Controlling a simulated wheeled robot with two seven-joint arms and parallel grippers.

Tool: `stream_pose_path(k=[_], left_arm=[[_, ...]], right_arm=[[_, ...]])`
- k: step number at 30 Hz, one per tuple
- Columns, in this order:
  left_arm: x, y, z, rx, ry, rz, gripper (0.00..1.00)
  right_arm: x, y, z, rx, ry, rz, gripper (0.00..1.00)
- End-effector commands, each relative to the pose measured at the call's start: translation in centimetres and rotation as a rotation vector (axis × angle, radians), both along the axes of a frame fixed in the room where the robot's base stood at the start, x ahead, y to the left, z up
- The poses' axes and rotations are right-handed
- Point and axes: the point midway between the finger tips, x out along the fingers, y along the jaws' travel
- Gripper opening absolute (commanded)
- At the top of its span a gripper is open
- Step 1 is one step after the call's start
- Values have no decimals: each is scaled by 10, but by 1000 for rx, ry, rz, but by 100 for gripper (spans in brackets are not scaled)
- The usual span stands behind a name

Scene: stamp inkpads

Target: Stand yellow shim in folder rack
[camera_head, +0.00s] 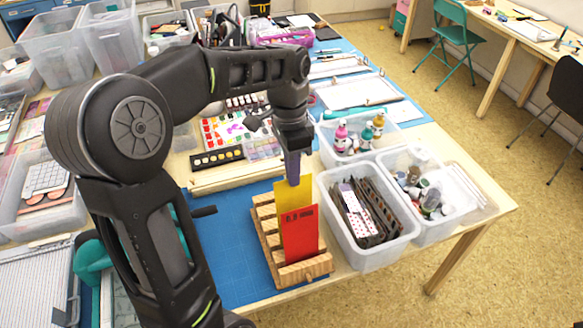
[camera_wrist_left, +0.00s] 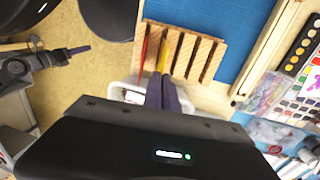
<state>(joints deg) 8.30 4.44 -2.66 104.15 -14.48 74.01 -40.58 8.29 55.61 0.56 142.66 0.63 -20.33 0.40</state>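The yellow shim (camera_head: 293,203) stands upright at the wooden folder rack (camera_head: 265,222), behind the red shim (camera_head: 299,238). Its lower part is hidden by the red shim, so I cannot tell how deep it sits. My left gripper (camera_head: 292,172) is above the rack with its dark purple fingers closed about the yellow shim's top edge. The left wrist view shows the yellow shim (camera_wrist_left: 164,60) running from those fingers (camera_wrist_left: 162,92) to a rack slot, with the red shim (camera_wrist_left: 144,47) to its left. My right gripper (camera_wrist_left: 78,50) shows only in that view, away from the rack, its fingers seen nearly edge-on.
A clear bin of dark folders (camera_head: 368,222) stands close to the rack's right. Bins of bottles (camera_head: 355,135) and jars (camera_head: 425,190) are beyond it. A paint set (camera_head: 230,130) lies behind. The blue mat (camera_head: 235,255) left of the rack is clear.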

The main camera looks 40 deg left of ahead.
Motion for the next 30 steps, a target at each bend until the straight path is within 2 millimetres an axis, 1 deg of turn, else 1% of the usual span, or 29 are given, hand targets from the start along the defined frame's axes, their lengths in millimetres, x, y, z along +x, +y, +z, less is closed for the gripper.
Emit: stream_pose_path(k=[1,3,9,12,17,26,30], left_arm=[[-1,-1,-10,0,0,0,0],[-1,-1,-17,0,0,0,0],[-3,-4,-36,0,0,0,0],[-3,-4,-41,0,0,0,0],[-3,-5,-45,0,-1,0,0],[-4,-5,-46,0,0,0,0],[-4,-5,-46,0,0,0,10]], right_arm=[[0,0,-8,2,-2,1,47],[1,1,-13,3,-4,1,47],[3,2,-24,7,-10,3,47],[4,2,-27,8,-12,3,47],[4,2,-29,9,-13,4,47],[4,2,-29,9,-13,4,47],[4,2,-29,9,-14,4,47]])
